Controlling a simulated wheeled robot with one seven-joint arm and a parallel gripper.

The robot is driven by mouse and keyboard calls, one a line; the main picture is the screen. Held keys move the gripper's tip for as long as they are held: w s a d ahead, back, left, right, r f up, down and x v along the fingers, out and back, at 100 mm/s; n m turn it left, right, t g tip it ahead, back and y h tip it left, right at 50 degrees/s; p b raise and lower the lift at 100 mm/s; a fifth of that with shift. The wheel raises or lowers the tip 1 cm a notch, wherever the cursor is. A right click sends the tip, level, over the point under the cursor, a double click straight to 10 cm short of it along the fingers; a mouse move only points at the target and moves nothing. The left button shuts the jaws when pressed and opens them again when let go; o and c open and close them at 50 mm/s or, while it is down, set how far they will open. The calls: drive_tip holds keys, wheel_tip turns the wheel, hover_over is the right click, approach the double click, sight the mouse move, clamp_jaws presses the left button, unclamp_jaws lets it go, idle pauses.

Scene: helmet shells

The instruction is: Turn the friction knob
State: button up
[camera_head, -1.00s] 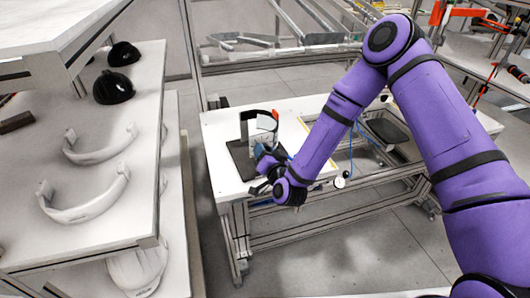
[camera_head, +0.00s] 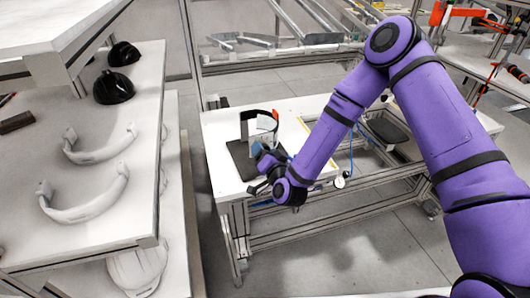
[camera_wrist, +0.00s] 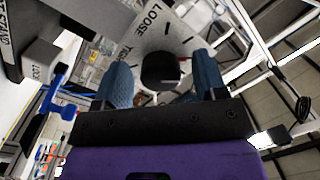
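The friction knob (camera_wrist: 160,68) is a black round knob in the wrist view. It stands in front of a pale dial plate (camera_wrist: 158,32) marked LOOSE and, partly hidden, what reads as TIGHT. My gripper (camera_wrist: 161,82) is open, with one blue finger pad on each side of the knob. Gaps show between the knob and both pads. In the head view my gripper (camera_head: 268,168) is at the stand (camera_head: 242,158) on the white table. The stand carries a dark curved band with an orange end (camera_head: 275,114). The knob is hidden there by my gripper.
A grey block marked LOCK (camera_wrist: 41,62) and a blue part (camera_wrist: 58,97) sit left of my gripper. The white table (camera_head: 222,127) has bare room around the stand. White shells and black caps (camera_head: 113,88) lie on the left shelf (camera_head: 145,120).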

drive_tip(key=shift+s, duration=0.1)
drive_tip(key=v, duration=1)
drive_tip(key=shift+s+d, duration=0.15)
drive_tip(key=shift+s, duration=0.2)
drive_tip(key=shift+w, duration=0.1)
